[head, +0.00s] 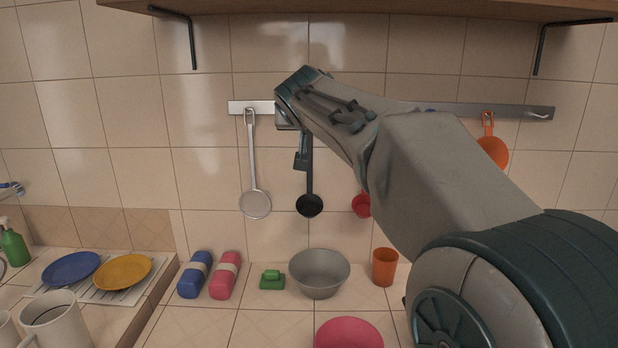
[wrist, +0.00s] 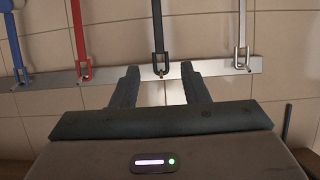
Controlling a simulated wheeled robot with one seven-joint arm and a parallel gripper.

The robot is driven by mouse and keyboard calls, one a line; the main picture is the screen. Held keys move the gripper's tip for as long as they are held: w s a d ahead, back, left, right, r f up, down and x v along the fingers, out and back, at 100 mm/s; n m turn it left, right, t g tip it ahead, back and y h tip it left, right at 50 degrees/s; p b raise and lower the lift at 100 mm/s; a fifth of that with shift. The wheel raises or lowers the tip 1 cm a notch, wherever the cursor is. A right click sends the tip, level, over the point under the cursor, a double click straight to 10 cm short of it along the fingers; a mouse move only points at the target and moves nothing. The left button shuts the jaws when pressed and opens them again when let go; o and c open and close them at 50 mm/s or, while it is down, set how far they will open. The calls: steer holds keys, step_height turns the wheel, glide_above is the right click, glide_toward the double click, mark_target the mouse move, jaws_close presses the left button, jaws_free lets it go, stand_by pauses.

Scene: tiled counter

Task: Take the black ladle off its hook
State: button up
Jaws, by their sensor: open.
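The black ladle (head: 309,205) hangs upright on the wall rail, its round bowl low and its upper handle partly hidden by my arm in the head view. In the wrist view, which is upside down, its handle (wrist: 158,28) and end loop sit on a hook (wrist: 160,72) of the rail. My gripper (wrist: 159,72) is open and empty. Its two fingers lie either side of the loop and hook in that view, with gaps on both sides; contact is not visible. In the head view my gripper (head: 301,158) is mostly hidden behind my wrist, beside the handle.
The metal rail (head: 460,109) also holds a silver skimmer (head: 255,203) left of the ladle, and a red utensil (head: 361,205) and an orange one (head: 492,150) to its right. A shelf (head: 380,9) is above. A grey bowl (head: 319,285) stands on the counter below.

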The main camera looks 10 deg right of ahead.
steer(key=p+x, duration=0.6)
steer(key=x, duration=0.7)
steer(key=shift+d+f+p, duration=0.15)
steer(key=shift+f+p, duration=0.15)
steer(key=shift+f, duration=0.1)
jaws_close()
